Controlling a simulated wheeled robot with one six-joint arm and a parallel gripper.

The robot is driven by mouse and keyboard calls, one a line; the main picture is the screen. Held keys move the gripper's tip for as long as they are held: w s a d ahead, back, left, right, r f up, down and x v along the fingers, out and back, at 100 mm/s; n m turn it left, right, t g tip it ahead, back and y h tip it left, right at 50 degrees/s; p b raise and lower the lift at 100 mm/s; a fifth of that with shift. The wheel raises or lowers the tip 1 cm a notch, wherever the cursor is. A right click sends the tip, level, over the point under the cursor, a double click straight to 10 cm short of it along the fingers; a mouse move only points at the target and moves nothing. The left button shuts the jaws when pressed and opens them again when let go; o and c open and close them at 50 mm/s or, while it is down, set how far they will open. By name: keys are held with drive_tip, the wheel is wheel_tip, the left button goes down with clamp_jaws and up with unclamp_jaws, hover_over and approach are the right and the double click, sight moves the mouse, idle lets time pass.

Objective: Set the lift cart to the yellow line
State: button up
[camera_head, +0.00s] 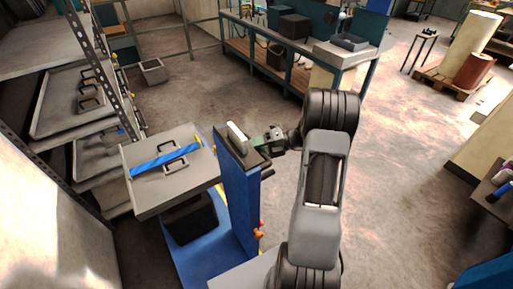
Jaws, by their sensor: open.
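The lift cart has an upright blue column (240,205) and a blue base (190,262). Its grey raised platform or plate (145,205) carries a black handle (173,157) and a blue strip (150,168). Small yellow marks (198,142) show at the right end of this plate, near the column; I cannot tell whether they are the yellow line. A pale upright block (237,138) stands on the column's dark top. My gripper (268,141) is open, just right of this block, and looks empty. Its fingertips are small and partly unclear, and contact cannot be told.
A rack (110,75) with trays and handled plates stands close on the left. A long bench (290,65) stands behind. A pallet (452,82) with rolls is at the back right. The floor (400,185) right of my arm is clear. Orange and red knobs (259,234) sit low on the column.

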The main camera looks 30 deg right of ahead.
drive_tip(key=shift+c, duration=0.4)
clamp_jaws()
